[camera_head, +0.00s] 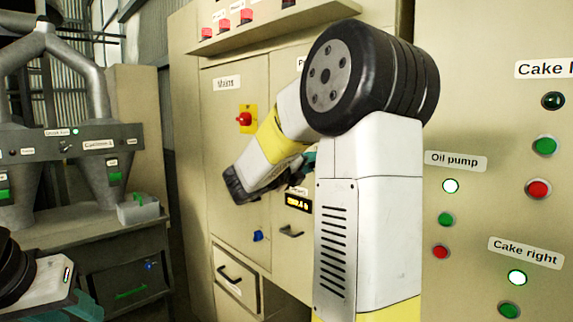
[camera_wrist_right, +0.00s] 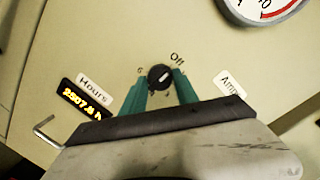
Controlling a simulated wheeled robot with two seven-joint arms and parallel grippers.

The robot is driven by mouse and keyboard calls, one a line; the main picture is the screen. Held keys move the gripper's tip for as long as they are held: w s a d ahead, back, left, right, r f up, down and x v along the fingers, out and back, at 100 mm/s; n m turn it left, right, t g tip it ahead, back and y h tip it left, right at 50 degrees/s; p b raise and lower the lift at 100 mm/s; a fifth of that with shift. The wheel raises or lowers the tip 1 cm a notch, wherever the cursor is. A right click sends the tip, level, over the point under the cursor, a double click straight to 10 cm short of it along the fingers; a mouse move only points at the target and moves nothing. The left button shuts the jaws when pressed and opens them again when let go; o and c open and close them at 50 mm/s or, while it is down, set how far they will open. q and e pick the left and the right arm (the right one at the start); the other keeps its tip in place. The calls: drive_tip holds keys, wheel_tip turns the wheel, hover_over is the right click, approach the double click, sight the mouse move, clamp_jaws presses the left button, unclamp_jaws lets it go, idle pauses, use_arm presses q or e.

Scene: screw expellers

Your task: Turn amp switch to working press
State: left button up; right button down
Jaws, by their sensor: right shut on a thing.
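The amp switch (camera_wrist_right: 159,77) is a small round black knob with a light mark, on a beige panel in the right wrist view. "Off" is printed above it and small characters stand around it; its exact setting is too small to tell. My right gripper (camera_wrist_right: 160,84) has its teal fingers shut on the knob, one on each side. In the head view my right arm hides the switch, and only a bit of the teal fingers (camera_head: 310,160) shows. My left gripper (camera_head: 85,306) is at the bottom left, partly cut off, away from the panel.
An "Amps" label (camera_wrist_right: 230,82) and a round gauge (camera_wrist_right: 262,8) are near the knob, with an hours counter (camera_wrist_right: 81,98) on the left. A red mains switch (camera_head: 244,119) is on the cabinet. Press machines (camera_head: 75,150) stand at left; button panels (camera_head: 500,180) at right.

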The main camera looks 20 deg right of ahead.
drive_tip(key=m, duration=0.6)
drive_tip(key=shift+f+h, duration=0.15)
drive_tip(key=shift+h, duration=0.25)
drive_tip(key=m+h, duration=0.1)
drive_tip(key=m, duration=0.6)
drive_tip(key=shift+w+f, duration=0.1)
drive_tip(key=shift+w, duration=0.05)
drive_tip(key=m+g, duration=0.1)
drive_tip(key=m, duration=0.5)
drive_tip(key=shift+a+g+h, duration=0.1)
drive_tip(key=shift+g+h, duration=0.2)
drive_tip(key=shift+g, duration=0.1)
drive_tip(key=m, duration=1)
drive_tip(key=m+g+y, duration=0.1)
drive_tip(key=m, duration=0.9)
drive_tip(key=m+y, duration=0.1)
drive_tip(key=m, duration=0.9)
drive_tip(key=shift+w+r+m+g, duration=0.15)
drive_tip(key=shift+r+m+g, duration=0.15)
drive_tip(key=shift+r+g, duration=0.1)
drive_tip(key=shift+m, duration=0.3)
